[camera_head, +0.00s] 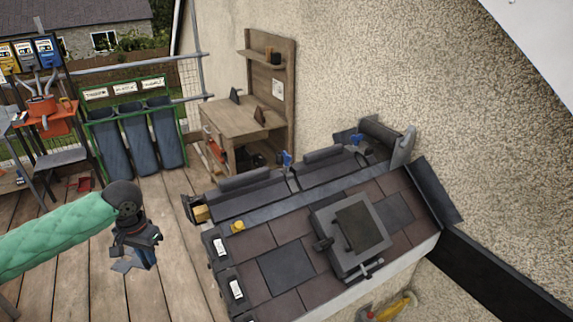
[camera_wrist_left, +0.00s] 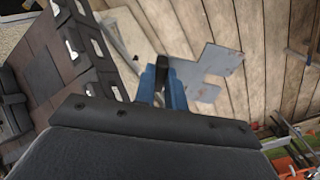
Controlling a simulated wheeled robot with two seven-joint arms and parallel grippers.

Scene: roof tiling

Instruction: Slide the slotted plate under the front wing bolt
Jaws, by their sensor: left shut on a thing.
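My left gripper (camera_head: 146,262) hangs over the wooden deck, left of the model roof. It is shut on a grey slotted plate (camera_head: 122,266), a small part of which shows beside the fingers. In the left wrist view the blue fingers (camera_wrist_left: 163,82) close at the edge of the plate (camera_wrist_left: 213,68), which has a notched outline and lies flat-on to the camera. Two small blue pieces, which look like wing bolts, stand along the roof's upper edge: a nearer one (camera_head: 286,160) and a farther one (camera_head: 357,138). The plate is well apart from both. My right gripper is out of view.
The tiled model roof (camera_head: 252,240) carries a roof window (camera_head: 355,225) and a yellow knob (camera_head: 238,226). A wooden workbench (camera_head: 235,118) stands behind it by the wall. Blue bins (camera_head: 138,138) stand in a green frame at the back. The deck between is largely free.

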